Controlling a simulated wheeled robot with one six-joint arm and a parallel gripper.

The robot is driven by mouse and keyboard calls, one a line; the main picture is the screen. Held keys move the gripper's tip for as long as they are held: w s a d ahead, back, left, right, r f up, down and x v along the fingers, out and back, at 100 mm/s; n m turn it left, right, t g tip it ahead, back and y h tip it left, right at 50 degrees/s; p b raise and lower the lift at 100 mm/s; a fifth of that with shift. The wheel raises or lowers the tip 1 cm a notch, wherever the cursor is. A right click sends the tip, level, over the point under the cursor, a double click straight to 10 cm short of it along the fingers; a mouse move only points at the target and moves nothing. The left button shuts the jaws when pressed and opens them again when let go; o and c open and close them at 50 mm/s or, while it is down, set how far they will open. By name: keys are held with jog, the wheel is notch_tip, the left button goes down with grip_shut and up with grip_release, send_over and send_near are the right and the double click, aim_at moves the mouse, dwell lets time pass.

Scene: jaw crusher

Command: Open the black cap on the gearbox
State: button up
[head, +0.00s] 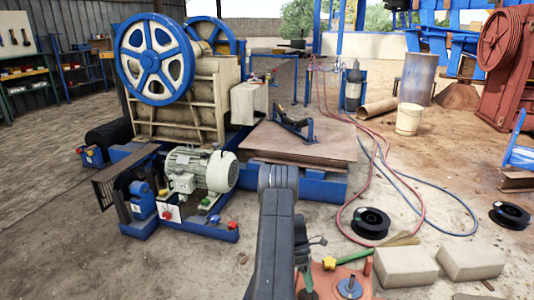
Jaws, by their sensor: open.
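My dark grey arm rises from the bottom edge in the middle of the head view and hides what is behind it. I cannot make out my gripper's fingers. Small dark parts show at the arm's right side, too small to name surely. An orange-red housing (325,278) stands low beside the arm, cut by the bottom edge; it may be the gearbox. It has a blue round fitting (349,287), a yellow knob (329,263) and a green lever (355,256). I cannot pick out a black cap for certain; the arm covers part of this area.
A jaw crusher with a blue flywheel (154,59) and a green motor (202,170) stand at left. Pale blocks (405,266), a black spool (370,222) and red and blue hoses (425,181) lie right of the arm. Open floor lies at lower left.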

aim_at(307, 297)
jog(key=shift+s+a+f+t, duration=0.15)
jog(key=shift+s+t, duration=0.3)
jog(key=shift+t, duration=0.15)
jog(key=shift+s+a+f+m+t+h+b, duration=0.15)
jog(key=shift+s+f+m+t+h+b, duration=0.3)
jog(key=shift+t, duration=0.55)
jog(key=f+t+b, duration=0.1)
jog(key=b, duration=0.2)
jog(key=shift+s+a+b, duration=0.1)
jog(key=shift+s+b, duration=0.2)
jog(key=shift+s, duration=0.1)
jog(key=t+b, duration=0.1)
jog(key=b, duration=0.2)
jog(key=f+t+b, duration=0.1)
jog(key=b, duration=0.2)
jog(key=shift+s+a+m+h+b, duration=0.1)
jog(key=shift+s+m+h+b, duration=0.15)
jog(key=shift+s+h+b, duration=0.15)
jog(key=s+p+v, duration=0.1)
jog(key=p+v, duration=0.3)
jog(key=v, duration=0.4)
jog(key=shift+w+r, duration=0.15)
jog(key=shift+w, duration=0.2)
